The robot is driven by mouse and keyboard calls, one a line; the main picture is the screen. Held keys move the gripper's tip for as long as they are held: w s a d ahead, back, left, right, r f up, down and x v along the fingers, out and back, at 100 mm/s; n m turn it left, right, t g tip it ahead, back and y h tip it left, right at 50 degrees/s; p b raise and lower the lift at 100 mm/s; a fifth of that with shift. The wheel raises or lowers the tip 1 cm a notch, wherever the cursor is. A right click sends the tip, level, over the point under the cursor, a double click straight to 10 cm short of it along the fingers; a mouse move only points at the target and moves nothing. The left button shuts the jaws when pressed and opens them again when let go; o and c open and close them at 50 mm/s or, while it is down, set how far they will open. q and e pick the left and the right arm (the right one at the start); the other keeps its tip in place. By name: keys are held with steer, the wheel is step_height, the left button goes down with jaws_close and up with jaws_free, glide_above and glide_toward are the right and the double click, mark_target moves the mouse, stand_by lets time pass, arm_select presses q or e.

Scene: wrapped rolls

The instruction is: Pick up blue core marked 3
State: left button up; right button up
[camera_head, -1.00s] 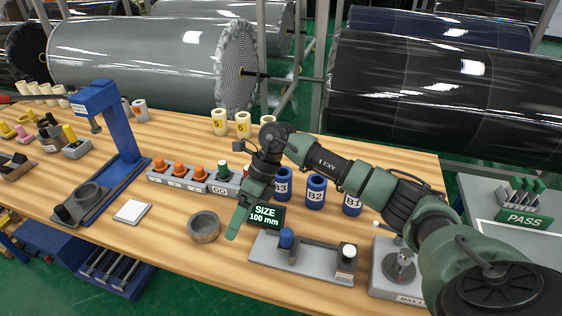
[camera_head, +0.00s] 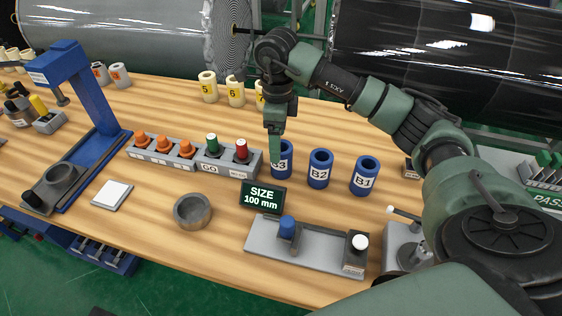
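The blue core marked B3 (camera_head: 284,171) stands upright on the wooden table, behind the black size display. My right arm comes in from the right, and its gripper (camera_head: 275,156) points down at B3. The fingers overlap the left part of the core's top and label. They are seen edge-on, so I cannot tell their gap, or whether they are touching the core, around it or in front of it. My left gripper is not in view.
Blue cores B2 (camera_head: 319,170) and B1 (camera_head: 364,178) stand close to the right of B3. A button box (camera_head: 194,160) is at its left. The size display (camera_head: 262,198) and a grey gauge (camera_head: 300,247) lie in front. Yellow-labelled cores (camera_head: 236,92) stand behind.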

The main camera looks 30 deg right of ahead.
steer(key=f+p, duration=0.1)
steer(key=f, duration=0.4)
steer(key=d+f+p, duration=0.1)
steer(key=f, duration=0.1)
steer(key=shift+w+f+p, duration=0.1)
steer(key=shift+f+p, duration=0.2)
steer(key=shift+f, duration=0.35)
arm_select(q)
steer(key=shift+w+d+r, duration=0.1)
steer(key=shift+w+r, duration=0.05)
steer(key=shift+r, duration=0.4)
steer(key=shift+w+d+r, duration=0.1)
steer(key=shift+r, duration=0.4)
arm_select(e)
steer(key=c, duration=1.6)
steer(key=shift+r, duration=0.1)
